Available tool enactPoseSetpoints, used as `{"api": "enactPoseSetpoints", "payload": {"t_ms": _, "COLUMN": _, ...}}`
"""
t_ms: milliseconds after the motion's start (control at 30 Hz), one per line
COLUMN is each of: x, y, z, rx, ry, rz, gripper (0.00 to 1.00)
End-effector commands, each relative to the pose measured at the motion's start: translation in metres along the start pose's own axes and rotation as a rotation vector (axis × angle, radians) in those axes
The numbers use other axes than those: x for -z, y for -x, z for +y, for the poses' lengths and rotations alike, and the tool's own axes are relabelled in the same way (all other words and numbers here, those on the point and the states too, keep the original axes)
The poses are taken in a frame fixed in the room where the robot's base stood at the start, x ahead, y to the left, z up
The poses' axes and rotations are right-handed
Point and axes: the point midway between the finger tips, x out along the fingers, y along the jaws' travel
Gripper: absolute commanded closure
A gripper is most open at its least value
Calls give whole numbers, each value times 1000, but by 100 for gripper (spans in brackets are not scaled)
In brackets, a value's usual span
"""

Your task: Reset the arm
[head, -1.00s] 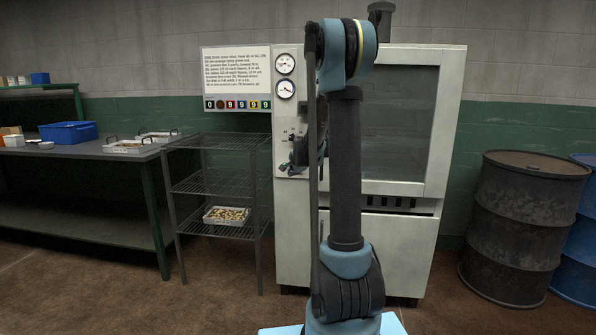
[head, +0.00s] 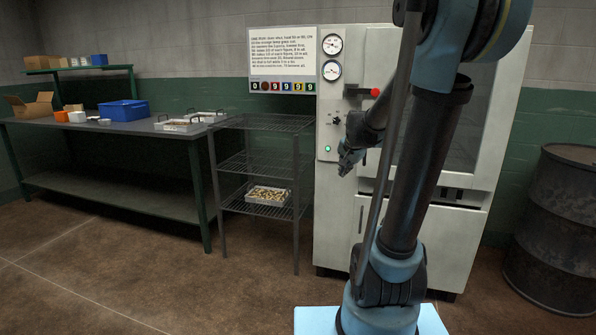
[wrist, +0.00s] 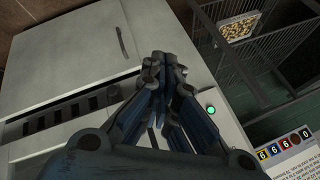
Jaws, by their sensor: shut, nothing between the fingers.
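My gripper (head: 347,160) shows in the head view in front of the left part of the white cabinet oven (head: 440,230), below its red knob and beside the green light. Its fingers point down and to the left. In the wrist view my gripper (wrist: 162,65) has its fingers together and holds nothing. The oven's front face (wrist: 60,60) and the lit green button (wrist: 211,110) are behind it there. The arm stands bent upright in front of the oven, and its top runs out of the head view. The oven door is largely hidden by the arm.
A wire rack (head: 265,122) with a tray of small pieces (head: 268,195) stands left of the oven. A workbench (head: 90,134) holds a blue bin (head: 124,110) and trays. A dark drum (head: 555,230) stands right. The floor in front of the bench is clear.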

Motion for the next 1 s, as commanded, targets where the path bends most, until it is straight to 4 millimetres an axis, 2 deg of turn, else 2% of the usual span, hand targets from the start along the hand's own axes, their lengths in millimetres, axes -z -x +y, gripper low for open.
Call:
{"api": "enactPoseSetpoints", "payload": {"t_ms": 200, "x": -47, "y": 33, "z": 46, "rx": -58, "ry": 160, "rz": -58, "gripper": 100}}
{"api": "enactPoseSetpoints", "payload": {"t_ms": 500, "x": -112, "y": 66, "z": 113, "rx": -126, "ry": 383, "rz": -153, "gripper": 100}}
{"api": "enactPoseSetpoints", "payload": {"t_ms": 800, "x": -178, "y": 86, "z": 180, "rx": -174, "ry": 600, "rz": -264, "gripper": 100}}
{"api": "enactPoseSetpoints", "payload": {"t_ms": 1000, "x": -211, "y": 92, "z": 216, "rx": -193, "ry": 716, "rz": -330, "gripper": 100}}
